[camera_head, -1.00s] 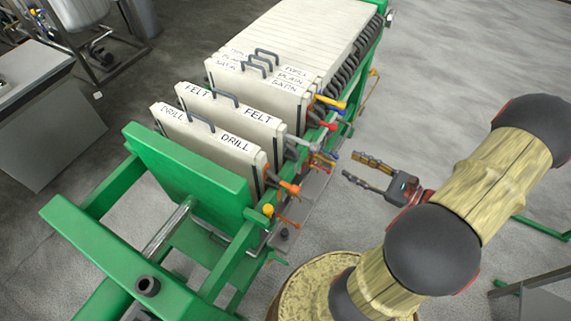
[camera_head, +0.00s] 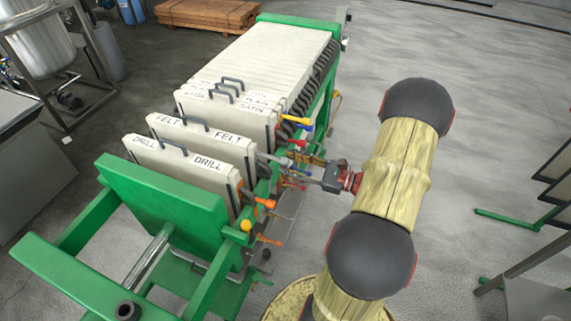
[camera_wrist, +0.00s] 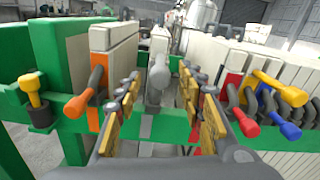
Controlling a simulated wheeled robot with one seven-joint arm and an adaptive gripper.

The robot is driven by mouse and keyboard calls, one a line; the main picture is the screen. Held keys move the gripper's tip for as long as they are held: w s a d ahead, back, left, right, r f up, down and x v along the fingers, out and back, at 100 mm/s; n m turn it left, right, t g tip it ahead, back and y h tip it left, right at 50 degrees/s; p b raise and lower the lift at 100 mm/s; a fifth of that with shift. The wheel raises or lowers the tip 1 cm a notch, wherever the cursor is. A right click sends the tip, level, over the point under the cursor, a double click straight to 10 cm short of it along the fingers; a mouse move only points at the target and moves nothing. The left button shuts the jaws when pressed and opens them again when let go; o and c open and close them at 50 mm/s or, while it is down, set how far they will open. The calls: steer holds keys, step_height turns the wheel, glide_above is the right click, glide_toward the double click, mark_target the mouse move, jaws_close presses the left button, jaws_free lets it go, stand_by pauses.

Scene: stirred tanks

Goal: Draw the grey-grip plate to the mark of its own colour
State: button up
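The plate lettered FELT (camera_head: 203,143) hangs in the press between the DRILL plate and the thicker pack. Its grey grip (camera_wrist: 158,72) sticks out toward me in the wrist view, in the middle between my fingers. In the head view the grey grip (camera_head: 272,159) is partly hidden near my fingers. My gripper (camera_wrist: 158,88) is open, with one finger on each side of the grip and visible gaps on both sides. In the head view my gripper (camera_head: 300,168) reaches in over the rail from the right.
The DRILL plate (camera_head: 180,168) with an orange grip (camera_wrist: 88,96) stands left of the grey grip in the wrist view. Red (camera_wrist: 240,112), yellow (camera_wrist: 280,90) and blue (camera_wrist: 287,128) grips crowd the right. A yellow knob (camera_wrist: 33,88) stands far left. The green rail (camera_wrist: 70,130) runs below.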

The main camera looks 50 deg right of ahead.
steer(key=shift+x, duration=0.85)
steer(key=shift+c, duration=1.3)
jaws_close()
